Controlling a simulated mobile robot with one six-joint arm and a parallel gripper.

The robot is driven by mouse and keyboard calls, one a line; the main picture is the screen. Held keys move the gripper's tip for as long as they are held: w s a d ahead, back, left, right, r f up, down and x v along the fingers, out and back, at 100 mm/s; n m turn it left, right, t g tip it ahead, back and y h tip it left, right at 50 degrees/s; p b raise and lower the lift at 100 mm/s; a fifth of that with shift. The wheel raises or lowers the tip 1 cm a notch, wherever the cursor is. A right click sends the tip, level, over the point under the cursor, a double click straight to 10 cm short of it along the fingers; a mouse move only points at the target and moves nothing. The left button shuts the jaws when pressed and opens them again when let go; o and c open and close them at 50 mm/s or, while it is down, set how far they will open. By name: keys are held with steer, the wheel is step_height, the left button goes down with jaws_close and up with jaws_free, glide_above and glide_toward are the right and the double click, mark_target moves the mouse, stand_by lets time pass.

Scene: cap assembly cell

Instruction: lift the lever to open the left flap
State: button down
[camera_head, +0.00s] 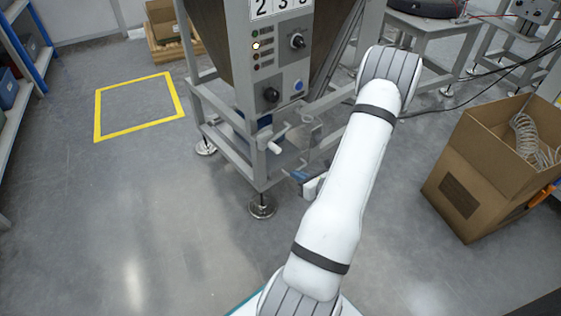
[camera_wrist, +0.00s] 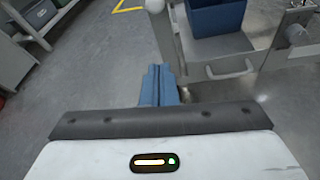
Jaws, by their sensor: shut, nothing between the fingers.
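A lever with a white grip (camera_head: 273,147) sticks out of the front of the grey machine frame, below the control panel. A white round knob, probably the lever's end, shows at the top of the wrist view (camera_wrist: 155,6). I cannot tell for certain which metal part is the left flap. My gripper (camera_head: 299,176) is low in front of the frame, partly hidden by my arm in the head view. Its blue fingers are shut and empty in the wrist view (camera_wrist: 159,72). They are apart from the lever, below and to its right in the head view.
A blue bin (camera_wrist: 215,17) sits inside the frame. An open cardboard box (camera_head: 470,165) stands right; floor at left is clear.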

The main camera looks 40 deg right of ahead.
steer(key=d+b+x, duration=0.1)
steer(key=b+x, duration=0.4)
steer(key=x, duration=0.6)
steer(key=shift+s+a+r, duration=0.1)
steer(key=shift+s+r, duration=0.1)
steer(key=shift+r, duration=0.5)
steer(key=shift+s+a+r, duration=0.1)
steer(key=shift+s+r, duration=0.05)
steer(key=shift+r, duration=0.6)
steer(key=shift+s+r, duration=0.2)
steer(key=shift+r, duration=0.5)
